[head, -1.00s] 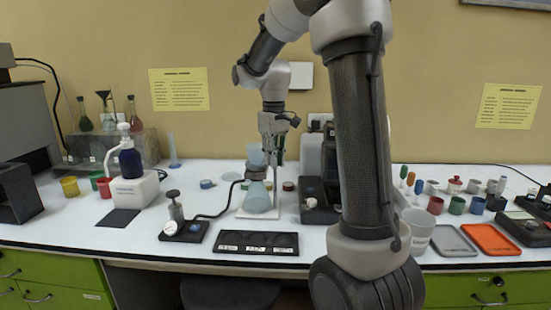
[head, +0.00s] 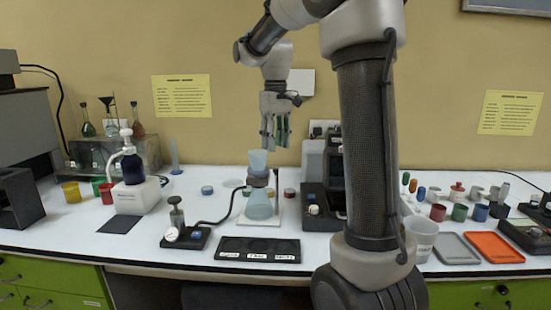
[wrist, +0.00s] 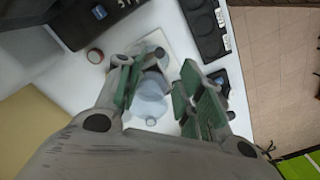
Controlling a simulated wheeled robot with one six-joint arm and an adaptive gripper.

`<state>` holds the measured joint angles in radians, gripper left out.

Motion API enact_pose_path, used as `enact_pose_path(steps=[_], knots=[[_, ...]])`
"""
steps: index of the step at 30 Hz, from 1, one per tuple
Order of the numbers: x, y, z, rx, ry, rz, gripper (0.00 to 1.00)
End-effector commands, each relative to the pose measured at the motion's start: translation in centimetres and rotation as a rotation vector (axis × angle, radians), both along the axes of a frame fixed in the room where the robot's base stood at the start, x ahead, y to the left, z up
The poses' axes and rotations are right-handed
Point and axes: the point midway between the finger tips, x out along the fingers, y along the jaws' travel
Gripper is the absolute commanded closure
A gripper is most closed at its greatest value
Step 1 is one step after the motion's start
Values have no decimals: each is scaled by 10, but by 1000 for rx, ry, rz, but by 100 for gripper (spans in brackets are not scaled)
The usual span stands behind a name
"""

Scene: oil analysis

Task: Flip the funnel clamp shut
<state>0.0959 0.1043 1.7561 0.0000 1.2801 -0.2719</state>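A pale blue translucent funnel (head: 258,160) stands upright over a conical flask (head: 259,206) on a white stand base, left of the middle of the bench. A dark grey clamp band (head: 258,174) shows between funnel and flask; I cannot tell whether it is open or shut. My gripper (head: 275,139) is above and slightly right of the funnel, pointing down, apart from it. In the wrist view its green-padded fingers (wrist: 157,92) are spread and empty, with the pale funnel (wrist: 150,98) seen between them. The dark part beside the funnel is too small to make out.
A dark tray (head: 258,250) lies in front of the stand. A black-based device with a knob (head: 175,215) is at its left, joined by a cable. A dark instrument (head: 320,190) stands close on its right. The wall is behind.

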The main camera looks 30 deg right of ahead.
Motion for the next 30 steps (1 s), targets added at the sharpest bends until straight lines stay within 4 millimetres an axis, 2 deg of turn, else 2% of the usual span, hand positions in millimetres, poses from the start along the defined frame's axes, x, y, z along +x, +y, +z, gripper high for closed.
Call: enact_pose_path(steps=[4,10,26,28,29,30], knots=[[1,0,28,0,-3,0,63],[0,0,45,0,1,0,63],[0,0,46,0,1,-4,63],[5,0,46,-2,-20,-28,63],[7,-1,43,-2,-32,-44,63],[6,0,31,-2,-30,-66,63]])
